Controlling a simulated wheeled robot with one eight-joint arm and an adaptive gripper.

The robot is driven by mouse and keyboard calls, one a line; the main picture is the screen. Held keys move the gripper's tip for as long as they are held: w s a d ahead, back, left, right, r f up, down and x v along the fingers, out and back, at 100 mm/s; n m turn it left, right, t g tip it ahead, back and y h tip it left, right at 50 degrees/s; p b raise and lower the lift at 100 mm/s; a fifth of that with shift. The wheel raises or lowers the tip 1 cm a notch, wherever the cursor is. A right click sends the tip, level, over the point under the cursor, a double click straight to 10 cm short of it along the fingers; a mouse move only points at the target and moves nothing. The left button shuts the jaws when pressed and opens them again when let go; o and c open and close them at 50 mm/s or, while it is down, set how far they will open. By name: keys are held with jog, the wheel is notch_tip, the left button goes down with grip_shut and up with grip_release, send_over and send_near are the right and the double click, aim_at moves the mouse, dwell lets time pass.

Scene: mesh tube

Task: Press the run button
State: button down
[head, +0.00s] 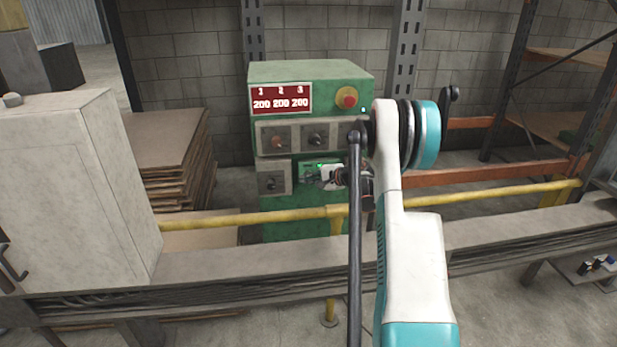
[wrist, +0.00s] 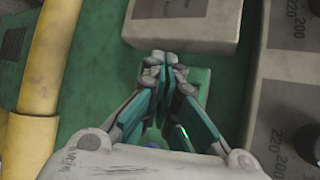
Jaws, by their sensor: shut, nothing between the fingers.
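The green control cabinet (head: 310,75) stands behind the yellow rail, with a red display reading 200 200 200. A small green plate with a bright green lit spot (head: 319,165) is on its lower front, and I take it for the run button. The plate (wrist: 203,84) also shows in the wrist view, mostly covered by my fingers, with a green glint between them. My gripper (head: 318,180) is shut and empty, just in front of and below the lit spot. In the wrist view its fingertips (wrist: 165,66) meet over the plate's edge; contact cannot be told.
Grey knob panels (head: 292,138) sit above and left of the plate. A red button on yellow (head: 346,97) is at the cabinet's upper right. The yellow rail (head: 250,219) and a grey beam (head: 250,263) run across in front. A grey box (head: 75,190) stands left.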

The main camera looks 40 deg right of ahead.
jog(key=s+a+b, duration=0.1)
jog(key=s+a, duration=0.2)
jog(key=s, duration=0.2)
dwell(0.7)
jog(key=shift+a, duration=0.2)
dwell(0.5)
